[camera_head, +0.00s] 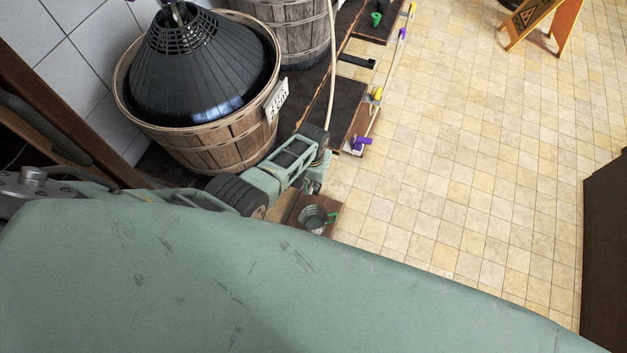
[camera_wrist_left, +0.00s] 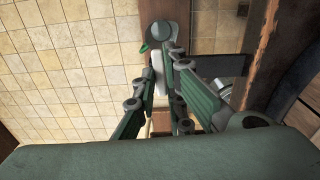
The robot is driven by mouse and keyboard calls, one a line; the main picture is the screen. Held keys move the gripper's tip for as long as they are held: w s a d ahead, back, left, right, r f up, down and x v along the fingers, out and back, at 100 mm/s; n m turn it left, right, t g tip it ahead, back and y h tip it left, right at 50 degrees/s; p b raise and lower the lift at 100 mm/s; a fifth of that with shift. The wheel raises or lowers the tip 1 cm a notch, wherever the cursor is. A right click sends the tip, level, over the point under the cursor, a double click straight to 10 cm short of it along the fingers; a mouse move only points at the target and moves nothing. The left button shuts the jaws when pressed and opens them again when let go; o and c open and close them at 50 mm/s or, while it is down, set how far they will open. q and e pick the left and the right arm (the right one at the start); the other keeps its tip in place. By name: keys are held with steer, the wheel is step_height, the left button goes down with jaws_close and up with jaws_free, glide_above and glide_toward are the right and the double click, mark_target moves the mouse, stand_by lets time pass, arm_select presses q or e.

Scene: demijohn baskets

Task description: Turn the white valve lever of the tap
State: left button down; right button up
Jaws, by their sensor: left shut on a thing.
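My left gripper (camera_head: 317,187) reaches down in front of the near wicker-like wooden basket. In the left wrist view its two green fingers (camera_wrist_left: 163,72) close in around a narrow white piece, which looks like the white valve lever (camera_wrist_left: 159,84). The gripper is shut on it. The fingers hide part of the lever, and the tap's body cannot be made out clearly. In the head view the lever is hidden by the gripper. My right gripper is not in view.
A dark demijohn (camera_head: 195,75) sits in the near basket (camera_head: 215,148), with another basket (camera_head: 292,45) behind. The tiled floor (camera_head: 450,160) is open.

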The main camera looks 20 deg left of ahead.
mark_target(312, 184)
arm_select(q)
steer(key=shift+m, duration=0.3)
stand_by(0.4)
steer(key=c, duration=1.8)
jaws_free()
steer(key=shift+r, duration=0.1)
step_height(312, 184, up, 12)
